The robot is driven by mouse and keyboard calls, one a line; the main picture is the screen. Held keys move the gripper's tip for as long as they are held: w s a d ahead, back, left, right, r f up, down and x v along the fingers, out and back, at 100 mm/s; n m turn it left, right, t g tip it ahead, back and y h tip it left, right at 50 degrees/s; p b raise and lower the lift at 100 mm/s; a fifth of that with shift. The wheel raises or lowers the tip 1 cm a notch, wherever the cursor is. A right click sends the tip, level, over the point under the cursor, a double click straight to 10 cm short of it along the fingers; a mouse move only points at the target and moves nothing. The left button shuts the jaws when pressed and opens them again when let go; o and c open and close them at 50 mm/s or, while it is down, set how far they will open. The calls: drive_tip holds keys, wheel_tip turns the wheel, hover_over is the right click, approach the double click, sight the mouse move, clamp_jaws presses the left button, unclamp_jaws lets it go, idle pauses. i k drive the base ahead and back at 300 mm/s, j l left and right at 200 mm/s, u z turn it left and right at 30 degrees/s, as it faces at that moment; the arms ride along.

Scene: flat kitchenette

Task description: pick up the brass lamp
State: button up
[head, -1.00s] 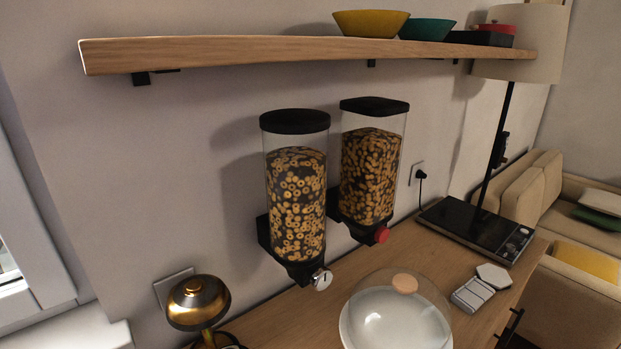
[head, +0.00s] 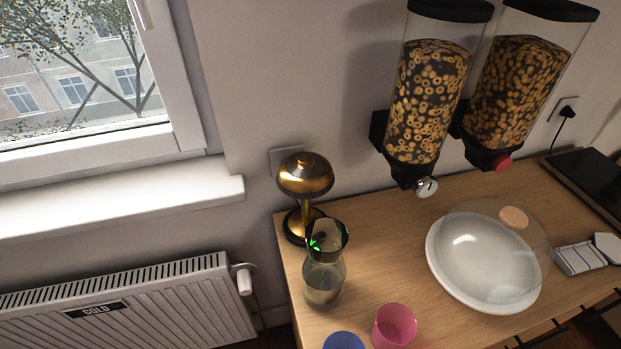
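The brass lamp (head: 305,176) stands upright at the back left corner of the wooden counter, close to the wall. It has a domed, shiny brass shade, a thin brass stem and a dark round base. A glass carafe (head: 325,272) with a dark top stands just in front of it and hides part of the base. My gripper does not show in the head view.
A pink cup (head: 394,325) and a blue cup (head: 343,341) stand near the counter's front. A glass-domed white plate (head: 437,262) is to the right. Two cereal dispensers (head: 428,100) hang above. A radiator (head: 130,305) and windowsill (head: 120,200) are left.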

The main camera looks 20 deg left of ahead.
sight(305, 184)
drive_tip(key=i+j+u, duration=0.1)
drive_tip(key=j+u, duration=0.2)
drive_tip(key=i+j+u, duration=0.15)
drive_tip(key=j+u, duration=0.15)
drive_tip(key=j, duration=0.15)
drive_tip(key=i+j+u, duration=0.4)
drive_tip(key=j+u, duration=0.15)
drive_tip(key=i+u, duration=0.25)
